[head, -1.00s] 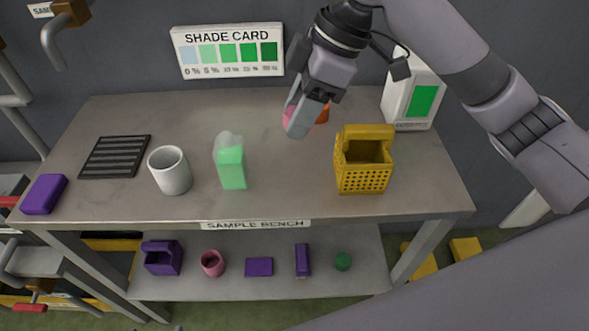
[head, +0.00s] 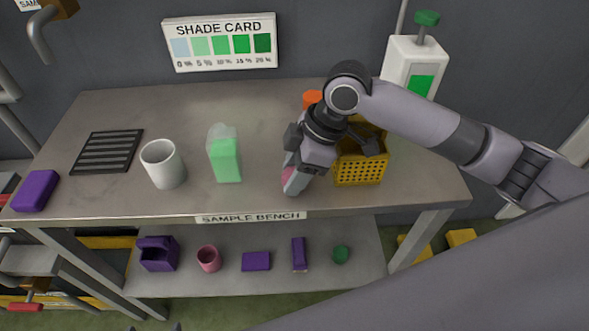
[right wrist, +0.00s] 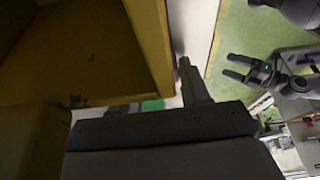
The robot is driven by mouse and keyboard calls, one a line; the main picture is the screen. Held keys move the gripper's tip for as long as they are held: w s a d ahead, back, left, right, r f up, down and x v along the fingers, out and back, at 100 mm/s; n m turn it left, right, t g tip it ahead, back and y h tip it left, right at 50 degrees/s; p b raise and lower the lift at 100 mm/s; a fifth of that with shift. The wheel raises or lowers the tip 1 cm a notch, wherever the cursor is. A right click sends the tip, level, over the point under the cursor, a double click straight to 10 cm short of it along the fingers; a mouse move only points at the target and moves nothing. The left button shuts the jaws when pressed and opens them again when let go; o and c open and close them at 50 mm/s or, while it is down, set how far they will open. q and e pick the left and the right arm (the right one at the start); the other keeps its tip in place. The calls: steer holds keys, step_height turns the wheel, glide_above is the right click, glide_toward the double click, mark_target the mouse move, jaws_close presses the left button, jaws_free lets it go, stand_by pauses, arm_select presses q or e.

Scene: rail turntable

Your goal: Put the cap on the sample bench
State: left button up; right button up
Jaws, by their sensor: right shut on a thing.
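My right gripper (head: 291,186) is shut on a small pink thing, which looks like the cap (head: 287,175). The fingers hide most of it. The gripper points down low over the front part of the sample bench (head: 245,193), left of the yellow basket. I cannot tell whether the cap touches the bench top. In the right wrist view only a sliver of pink shows by a finger. My left gripper (right wrist: 236,68) shows in the right wrist view, its two fingers apart and empty, away from the bench.
The yellow basket (head: 360,172) stands close beside the right gripper. A green-filled clear container (head: 226,160), a white cup (head: 163,165), a dark grille (head: 107,152) and a purple block (head: 36,190) stand leftward. An orange thing (head: 312,97) and a white dispenser (head: 400,65) are behind.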

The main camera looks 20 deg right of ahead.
steer(key=o, duration=1.2)
steer(key=shift+f, duration=0.1)
steer(key=v, duration=1.2)
